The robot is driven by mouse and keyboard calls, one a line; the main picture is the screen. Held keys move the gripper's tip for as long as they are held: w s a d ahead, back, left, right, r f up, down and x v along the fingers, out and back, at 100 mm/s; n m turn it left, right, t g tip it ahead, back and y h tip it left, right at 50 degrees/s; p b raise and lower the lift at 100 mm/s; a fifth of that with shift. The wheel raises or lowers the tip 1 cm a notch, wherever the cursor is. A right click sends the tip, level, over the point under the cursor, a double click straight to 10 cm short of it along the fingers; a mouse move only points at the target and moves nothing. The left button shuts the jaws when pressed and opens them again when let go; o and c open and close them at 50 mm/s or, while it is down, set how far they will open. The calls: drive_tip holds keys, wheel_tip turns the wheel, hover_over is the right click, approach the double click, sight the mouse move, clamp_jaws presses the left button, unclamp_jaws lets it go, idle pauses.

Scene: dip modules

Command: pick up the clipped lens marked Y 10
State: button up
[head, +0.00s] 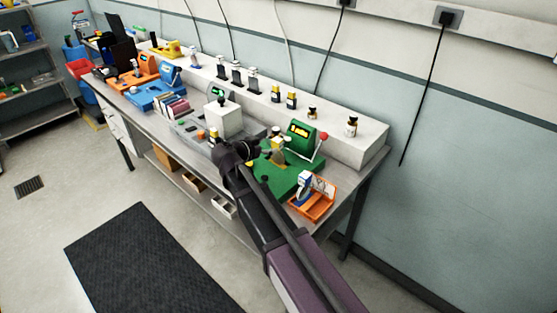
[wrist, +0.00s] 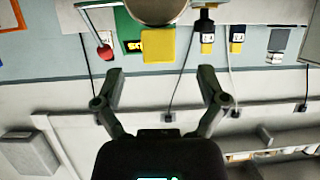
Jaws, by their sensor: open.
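Two small yellow-and-black pieces, (head: 275,93) and (head: 291,99), stand on the white ledge at the back of the bench. Two yellow-and-black pieces with pale labels, (wrist: 207,38) and (wrist: 237,40), also show in the upside-down wrist view. The labels are too small to read, so I cannot tell which piece is the lens marked Y 10. My gripper (head: 263,150) is over the bench, in front of the ledge and beside the green device (head: 299,135). In the wrist view, my gripper (wrist: 161,72) has its fingers spread wide with nothing between them.
An orange tray (head: 314,204) sits at the bench's near right end. A white block (head: 222,119) stands left of my gripper. Blue (head: 155,97) and orange (head: 135,75) devices are farther left. Small bottles (head: 351,126) stand at the ledge's right. A yellow block (wrist: 159,44) shows in the wrist view.

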sight(275, 143)
drive_tip(key=shift+w+d+f, duration=0.1)
drive_tip(key=shift+w+d, duration=0.1)
drive_tip(key=shift+w, duration=0.1)
drive_tip(key=shift+r+b+x, duration=0.1)
drive_tip(key=shift+b+x, duration=0.3)
drive_tip(key=shift+x, duration=0.9)
drive_tip(key=shift+r+b+x, duration=0.15)
drive_tip(key=shift+b+x, duration=0.25)
drive_tip(key=shift+x, duration=0.95)
drive_tip(key=shift+d, duration=0.15)
clamp_jaws()
